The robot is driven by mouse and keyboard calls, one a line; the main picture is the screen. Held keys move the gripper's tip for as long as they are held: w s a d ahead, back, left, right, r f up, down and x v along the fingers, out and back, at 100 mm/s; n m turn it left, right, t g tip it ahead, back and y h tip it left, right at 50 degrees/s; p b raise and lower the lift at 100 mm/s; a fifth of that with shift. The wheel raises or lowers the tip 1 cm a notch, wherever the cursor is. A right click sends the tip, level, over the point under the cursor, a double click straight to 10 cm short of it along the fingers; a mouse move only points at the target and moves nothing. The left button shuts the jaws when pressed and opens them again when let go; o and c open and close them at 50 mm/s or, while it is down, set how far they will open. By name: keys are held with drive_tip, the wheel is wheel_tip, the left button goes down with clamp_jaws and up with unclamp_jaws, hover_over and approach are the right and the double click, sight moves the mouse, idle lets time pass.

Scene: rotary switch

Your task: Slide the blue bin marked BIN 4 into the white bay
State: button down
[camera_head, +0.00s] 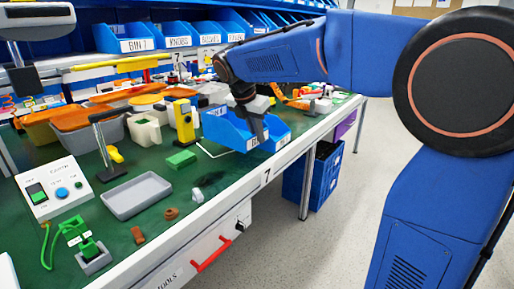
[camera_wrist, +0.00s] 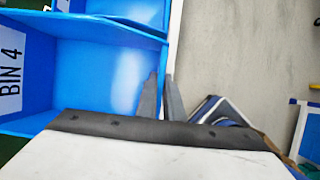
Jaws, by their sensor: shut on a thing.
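The blue bin marked BIN 4 (camera_wrist: 75,85) fills the left of the wrist view, its white label facing left. In the head view the blue bin (camera_head: 226,132) stands near the table's front edge, partly hidden by my gripper (camera_head: 254,126). My gripper (camera_wrist: 162,98) is shut on the bin's side wall, one grey finger inside the bin and one outside. White lines of the bay (camera_head: 208,151) show on the green table top, just left of the bin in the head view; the rest of the bay is hidden.
A blue crate (camera_head: 321,178) is on the floor beyond the table edge.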

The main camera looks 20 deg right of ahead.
drive_tip(key=shift+r, duration=1.5)
